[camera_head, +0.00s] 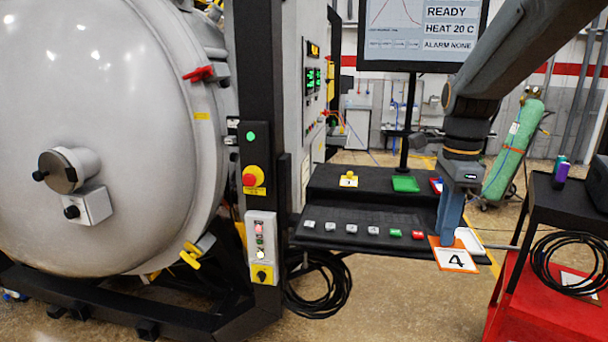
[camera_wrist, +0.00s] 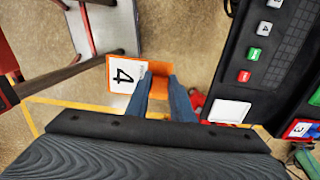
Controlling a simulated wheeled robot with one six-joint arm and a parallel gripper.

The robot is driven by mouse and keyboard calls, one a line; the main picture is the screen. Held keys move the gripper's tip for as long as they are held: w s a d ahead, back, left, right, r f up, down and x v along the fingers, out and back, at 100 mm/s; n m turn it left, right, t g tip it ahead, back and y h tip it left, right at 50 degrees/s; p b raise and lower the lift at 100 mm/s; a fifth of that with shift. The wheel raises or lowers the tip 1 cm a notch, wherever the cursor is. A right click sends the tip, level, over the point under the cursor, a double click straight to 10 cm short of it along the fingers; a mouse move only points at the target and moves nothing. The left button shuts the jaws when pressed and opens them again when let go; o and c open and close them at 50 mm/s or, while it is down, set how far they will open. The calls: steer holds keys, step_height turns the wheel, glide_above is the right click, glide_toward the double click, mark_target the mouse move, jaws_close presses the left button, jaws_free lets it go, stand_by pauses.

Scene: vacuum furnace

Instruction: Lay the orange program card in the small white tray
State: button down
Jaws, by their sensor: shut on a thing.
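The orange program card (camera_head: 455,259) has a white face with a black "4". My gripper (camera_head: 447,236) is shut on the card's edge and holds it in front of the black console. In the wrist view, the card (camera_wrist: 124,75) sticks out to the left from between the fingertips (camera_wrist: 161,80). The small white tray (camera_wrist: 229,111) is on the console's edge, to the right of the fingers and apart from the card. In the head view the tray (camera_head: 470,238) is just behind the gripper and card, partly hidden by them.
A row of white, green and red buttons (camera_head: 373,231) runs along the console left of the tray. A yellow card (camera_head: 349,180), a green one (camera_head: 404,184) and a red one (camera_head: 436,184) sit on the upper shelf. A red cart (camera_head: 540,306) stands at right.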

steer(key=shift+s+a+f+n, duration=0.1)
steer(key=shift+s+f+n, duration=0.05)
steer(key=shift+n, duration=0.15)
steer(key=shift+w+a+f+n, duration=0.25)
steer(key=shift+w+f+n, duration=0.35)
steer(key=shift+w+f, duration=0.15)
steer(key=shift+w+a+f+n, duration=0.15)
steer(key=shift+w+f+n, duration=0.05)
steer(key=shift+n, duration=0.1)
steer(key=w+a+f+n, duration=0.4)
steer(key=f+n, duration=0.3)
steer(key=f, duration=0.1)
steer(key=w+a+f+n, duration=0.4)
steer(key=w+f+n, duration=0.1)
steer(key=f+n, duration=0.2)
steer(key=s+f+n, duration=0.2)
steer(key=s+f, duration=0.2)
steer(key=f, duration=0.4)
steer(key=s+f+n, duration=0.2)
steer(key=s+f, duration=0.1)
steer(key=f, duration=0.6)
steer(key=shift+s+f+b, duration=0.3)
steer(key=shift+s+b, duration=0.1)
